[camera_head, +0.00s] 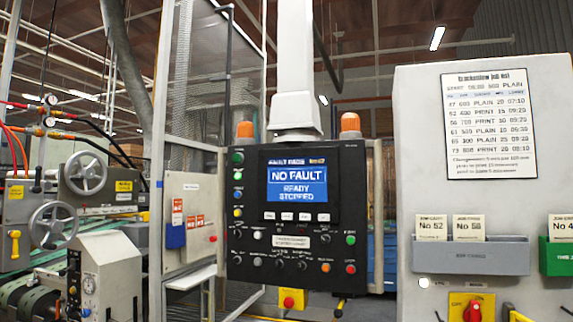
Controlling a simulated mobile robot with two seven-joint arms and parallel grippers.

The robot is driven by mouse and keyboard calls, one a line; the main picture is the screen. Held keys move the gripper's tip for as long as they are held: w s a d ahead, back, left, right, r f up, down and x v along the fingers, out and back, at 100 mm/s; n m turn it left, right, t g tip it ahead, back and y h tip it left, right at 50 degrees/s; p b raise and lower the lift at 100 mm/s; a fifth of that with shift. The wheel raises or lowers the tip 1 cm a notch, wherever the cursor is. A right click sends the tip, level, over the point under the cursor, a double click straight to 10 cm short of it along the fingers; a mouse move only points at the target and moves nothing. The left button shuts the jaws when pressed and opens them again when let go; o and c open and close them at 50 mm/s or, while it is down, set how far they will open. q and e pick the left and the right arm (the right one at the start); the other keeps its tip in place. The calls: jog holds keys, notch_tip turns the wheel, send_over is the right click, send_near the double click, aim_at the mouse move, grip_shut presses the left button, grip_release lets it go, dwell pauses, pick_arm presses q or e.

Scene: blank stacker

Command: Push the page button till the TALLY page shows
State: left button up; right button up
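A black control panel (250,180) hangs in the middle from a white column. Its blue screen (297,184) reads NO FAULT, READY, STOPPED, and the small header above seems to read FAULT PAGE. A row of several small pale keys (305,217) lies just under the screen; their labels are too small to read, so I cannot tell which is the page button. Coloured buttons run down the panel's left side and along its lower part. Neither of my grippers is in view.
A pale cabinet (410,140) on the right carries a job list (489,124), a grey card tray (470,256) and a green one (558,258). Machinery with handwheels (86,172) stands at the left. A mesh guard (197,80) rises behind the panel. Nothing blocks the panel's front.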

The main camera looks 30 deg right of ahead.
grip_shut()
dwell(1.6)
